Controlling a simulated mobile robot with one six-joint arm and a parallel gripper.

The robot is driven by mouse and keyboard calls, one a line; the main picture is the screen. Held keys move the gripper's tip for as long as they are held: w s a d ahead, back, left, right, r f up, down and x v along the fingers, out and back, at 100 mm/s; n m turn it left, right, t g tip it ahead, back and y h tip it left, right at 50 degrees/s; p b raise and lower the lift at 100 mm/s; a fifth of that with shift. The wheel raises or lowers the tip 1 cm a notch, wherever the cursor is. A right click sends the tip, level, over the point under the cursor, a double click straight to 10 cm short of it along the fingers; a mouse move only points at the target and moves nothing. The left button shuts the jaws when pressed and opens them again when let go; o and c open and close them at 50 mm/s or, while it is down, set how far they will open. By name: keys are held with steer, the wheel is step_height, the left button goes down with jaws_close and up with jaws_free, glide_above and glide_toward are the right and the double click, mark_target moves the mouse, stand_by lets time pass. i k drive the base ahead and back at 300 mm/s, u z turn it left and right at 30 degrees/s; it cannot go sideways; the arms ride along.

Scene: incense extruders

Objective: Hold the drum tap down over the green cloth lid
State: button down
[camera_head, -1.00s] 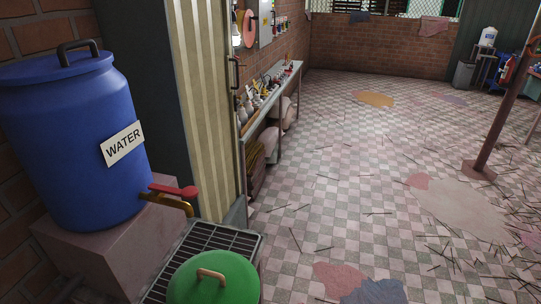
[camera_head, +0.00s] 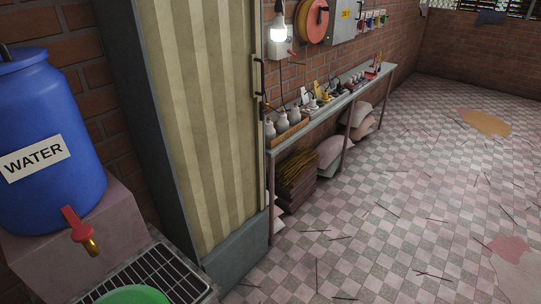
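The blue water drum (camera_head: 45,140) stands on a block at the left, with a white "WATER" label. Its tap has a red lever (camera_head: 72,222) and a brass spout (camera_head: 91,246) on the drum's lower front. A green lid (camera_head: 134,295) shows only in part at the bottom edge, below the tap and over the grate; I cannot tell whether it is cloth. No part of my gripper is in view.
A metal grate (camera_head: 160,268) lies below the tap. A tall striped cabinet (camera_head: 205,120) stands right of the drum. The checkered floor (camera_head: 400,200) at right is mostly open, with scattered sticks.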

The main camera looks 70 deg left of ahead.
mark_target(80, 233)
steer(key=u, duration=0.05)
steer(key=i, duration=0.3)
steer(key=u, duration=1.55)
steer(key=k, duration=0.1)
steer(key=u, duration=2.25)
steer(key=i, duration=1)
steer(key=u, duration=0.15)
steer(key=k, duration=0.95)
steer(key=z, duration=0.05)
